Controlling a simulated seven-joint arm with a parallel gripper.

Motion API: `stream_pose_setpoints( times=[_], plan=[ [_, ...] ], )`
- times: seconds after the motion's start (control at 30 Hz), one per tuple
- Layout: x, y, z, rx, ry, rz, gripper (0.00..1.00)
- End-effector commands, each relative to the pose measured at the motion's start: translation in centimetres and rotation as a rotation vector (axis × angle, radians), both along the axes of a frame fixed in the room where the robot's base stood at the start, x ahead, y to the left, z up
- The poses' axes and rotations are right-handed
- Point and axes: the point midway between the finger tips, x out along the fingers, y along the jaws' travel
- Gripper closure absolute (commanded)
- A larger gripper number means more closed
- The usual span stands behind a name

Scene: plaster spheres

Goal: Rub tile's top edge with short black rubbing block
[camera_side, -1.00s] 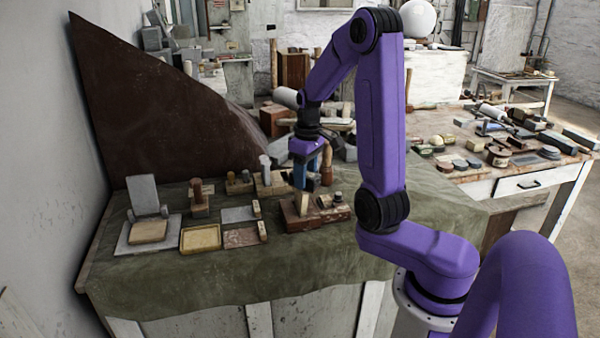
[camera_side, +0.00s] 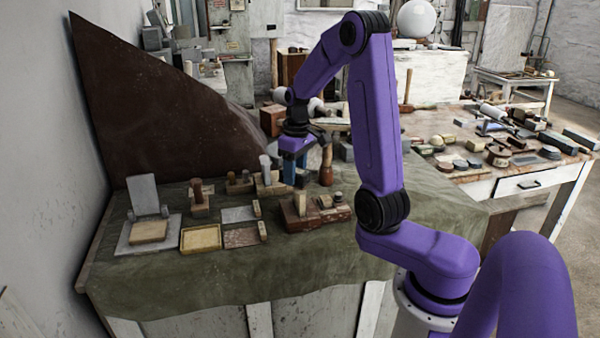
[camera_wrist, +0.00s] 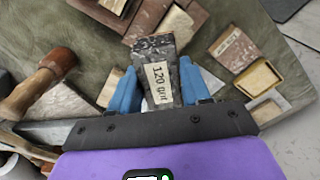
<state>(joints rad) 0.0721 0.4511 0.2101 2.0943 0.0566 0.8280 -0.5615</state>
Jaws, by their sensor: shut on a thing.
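My gripper (camera_side: 289,172) hangs above the bench in the side view, with its blue fingers pointing down. In the wrist view the fingers (camera_wrist: 157,88) are closed on the sides of a short block (camera_wrist: 159,72) with a dark end and a pale label reading "120 grit". The held block is hard to make out in the side view. A grey tile (camera_side: 143,193) stands upright at the left of the bench, well left of my gripper and apart from it. Its top edge is bare.
A tan block (camera_side: 148,232) lies before the tile. A wooden-handled tool (camera_side: 326,165) stands just right of my gripper. The bench's front cloth is clear.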

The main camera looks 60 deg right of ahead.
Motion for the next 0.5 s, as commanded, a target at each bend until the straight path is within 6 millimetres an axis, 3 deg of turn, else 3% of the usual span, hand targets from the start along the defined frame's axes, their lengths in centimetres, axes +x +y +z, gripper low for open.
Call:
stream_pose_setpoints(
  times=[0.2, 0.5],
  plan=[
    [0.7, 0.0, 0.0, -0.001, -0.002, 0.0, 0.87],
    [-0.9, 0.0, 0.0, -0.001, -0.001, 0.0, 0.87]
  ],
)
